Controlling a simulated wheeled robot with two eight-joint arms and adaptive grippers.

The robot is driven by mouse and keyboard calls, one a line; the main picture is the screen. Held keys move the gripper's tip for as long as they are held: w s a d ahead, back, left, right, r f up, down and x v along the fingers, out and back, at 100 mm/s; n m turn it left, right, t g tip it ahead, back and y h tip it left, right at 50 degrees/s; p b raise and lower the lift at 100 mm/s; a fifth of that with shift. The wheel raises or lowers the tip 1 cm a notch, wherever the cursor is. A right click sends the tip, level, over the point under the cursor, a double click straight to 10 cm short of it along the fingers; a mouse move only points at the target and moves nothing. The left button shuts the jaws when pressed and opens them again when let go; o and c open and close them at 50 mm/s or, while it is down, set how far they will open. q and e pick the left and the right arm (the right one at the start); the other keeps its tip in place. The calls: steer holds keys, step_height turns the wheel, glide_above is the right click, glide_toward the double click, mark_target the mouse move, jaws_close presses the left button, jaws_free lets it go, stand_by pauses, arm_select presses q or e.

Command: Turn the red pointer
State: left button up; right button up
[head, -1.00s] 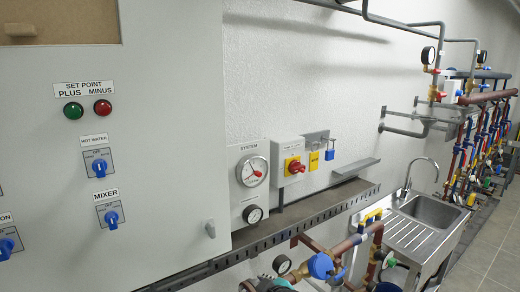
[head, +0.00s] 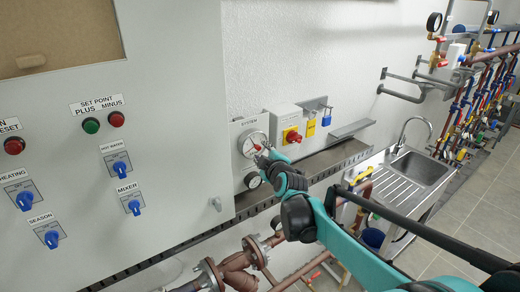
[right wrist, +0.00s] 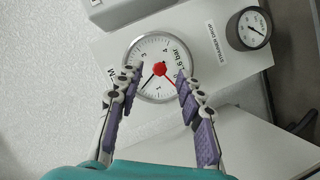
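The system gauge (head: 248,144) is a round white dial on a grey panel, partly covered by my right gripper in the head view. In the right wrist view the gauge face (right wrist: 149,50) shows a red pointer with a red hub (right wrist: 160,68) and a black needle. My right gripper (head: 264,155) reaches up to the gauge. In the right wrist view its two purple-padded fingers (right wrist: 156,75) are spread apart, one on each side of the hub, with nothing between them that they grip. Whether they touch the dial cannot be told. My left gripper is not in view.
A smaller black gauge (head: 252,180) sits below the system gauge and also shows in the right wrist view (right wrist: 250,28). A grey ledge (head: 320,160) runs below. A control cabinet (head: 180,100) stands left.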

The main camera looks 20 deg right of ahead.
mark_target(258, 148)
steer(key=shift+x, duration=1.45)
jaws_close()
